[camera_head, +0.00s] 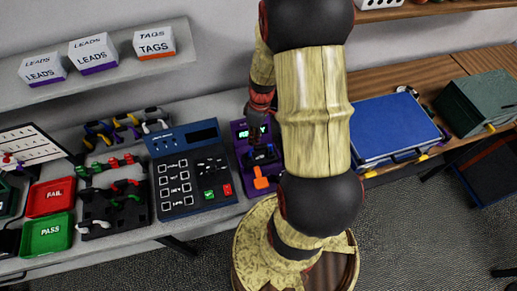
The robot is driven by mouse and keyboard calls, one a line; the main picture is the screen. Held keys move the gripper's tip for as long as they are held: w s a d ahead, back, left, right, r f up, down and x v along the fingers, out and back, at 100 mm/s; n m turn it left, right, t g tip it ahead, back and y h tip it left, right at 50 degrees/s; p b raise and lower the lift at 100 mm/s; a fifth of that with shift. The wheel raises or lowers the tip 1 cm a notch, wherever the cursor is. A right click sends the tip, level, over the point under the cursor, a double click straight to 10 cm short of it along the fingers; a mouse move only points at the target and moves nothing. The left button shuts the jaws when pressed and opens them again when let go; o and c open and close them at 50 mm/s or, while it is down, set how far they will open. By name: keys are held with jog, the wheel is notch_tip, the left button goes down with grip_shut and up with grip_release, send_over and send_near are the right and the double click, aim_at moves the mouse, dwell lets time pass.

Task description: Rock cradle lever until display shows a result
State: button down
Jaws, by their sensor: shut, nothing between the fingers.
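The purple cradle (239,143) stands on the grey bench, just right of a dark blue keypad unit. Its small display (245,134) shows green letters, partly hidden by my gripper; they look like part of "READY". The orange lever (261,180) is at the cradle's front, on the near side. My gripper (256,140) reaches down over the back of the cradle, in front of the display. It is shut and empty, above and behind the lever. I cannot tell whether the fingertips touch the cradle.
The keypad unit (181,203) stands close on the left. Further left are a red FAIL tray (50,198), a green PASS tray (46,234) and cable racks (112,210). A blue box (393,126) lies on the wooden bench at right. Label boxes (93,52) sit on a shelf.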

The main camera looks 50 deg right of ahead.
jog(key=shift+s+a+f+b, duration=0.3)
jog(key=shift+s+f, duration=0.1)
jog(key=shift+s, duration=0.05)
dwell(1.0)
jog(key=shift+r, duration=0.1)
dwell(0.4)
jog(key=shift+w+d+r+p, duration=0.45)
jog(key=shift+w+r, duration=0.15)
jog(key=shift+w, duration=0.15)
jog(key=w+d+r+p, duration=0.1)
jog(key=w+d+r, duration=0.1)
jog(key=w+r, duration=0.1)
jog(key=shift+w+p, duration=0.15)
jog(key=shift+p, duration=0.2)
dwell(1.0)
